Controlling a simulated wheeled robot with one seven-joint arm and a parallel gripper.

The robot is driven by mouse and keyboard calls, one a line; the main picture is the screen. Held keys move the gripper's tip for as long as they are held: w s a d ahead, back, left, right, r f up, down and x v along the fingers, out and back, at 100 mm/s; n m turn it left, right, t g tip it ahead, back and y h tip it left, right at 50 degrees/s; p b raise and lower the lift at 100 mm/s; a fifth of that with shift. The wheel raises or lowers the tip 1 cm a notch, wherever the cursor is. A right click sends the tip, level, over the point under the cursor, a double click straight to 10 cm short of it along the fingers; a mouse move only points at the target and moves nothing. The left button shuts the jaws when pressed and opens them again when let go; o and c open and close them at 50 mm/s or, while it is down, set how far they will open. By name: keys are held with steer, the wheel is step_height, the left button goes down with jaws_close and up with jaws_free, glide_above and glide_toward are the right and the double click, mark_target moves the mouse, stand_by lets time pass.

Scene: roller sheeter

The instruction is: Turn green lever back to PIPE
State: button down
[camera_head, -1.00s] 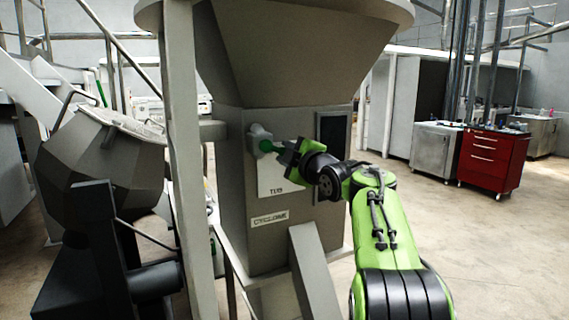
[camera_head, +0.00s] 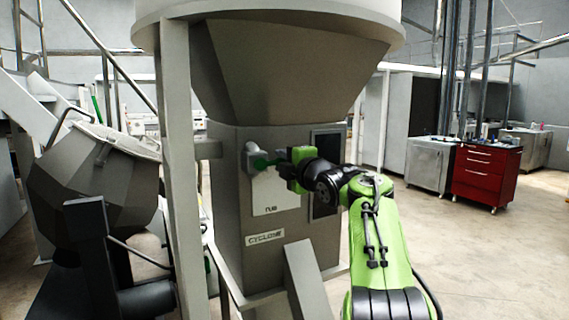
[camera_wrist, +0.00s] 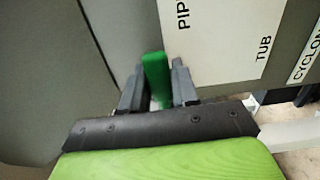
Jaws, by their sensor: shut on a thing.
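The green lever (camera_head: 267,161) sticks out sideways to the right from its pale hub (camera_head: 252,154) on the grey cyclone housing. My gripper (camera_head: 284,163) is at its outer part. In the wrist view the lever (camera_wrist: 156,78) stands between the two dark fingers of my gripper (camera_wrist: 157,88), which are shut on it. A white label plate (camera_head: 278,192) lies below the lever. In the wrist view the label (camera_wrist: 215,38) reads "PIP", cut off at the frame edge, and "TUB". The hub is out of the wrist view.
A dark panel (camera_head: 325,168) is right of the lever on the housing. A "CYCLONE" plate (camera_head: 265,237) sits below. A pale upright post (camera_head: 183,160) stands left of the housing. A red drawer cabinet (camera_head: 484,176) is farther right, with open floor before it.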

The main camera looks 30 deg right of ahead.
steer(key=c, duration=0.9)
jaws_free()
steer(key=shift+c, duration=0.2)
steer(key=shift+s, duration=0.15)
steer(key=s+b, duration=0.3)
steer(key=s, duration=1.2)
steer(key=shift+s, duration=0.25)
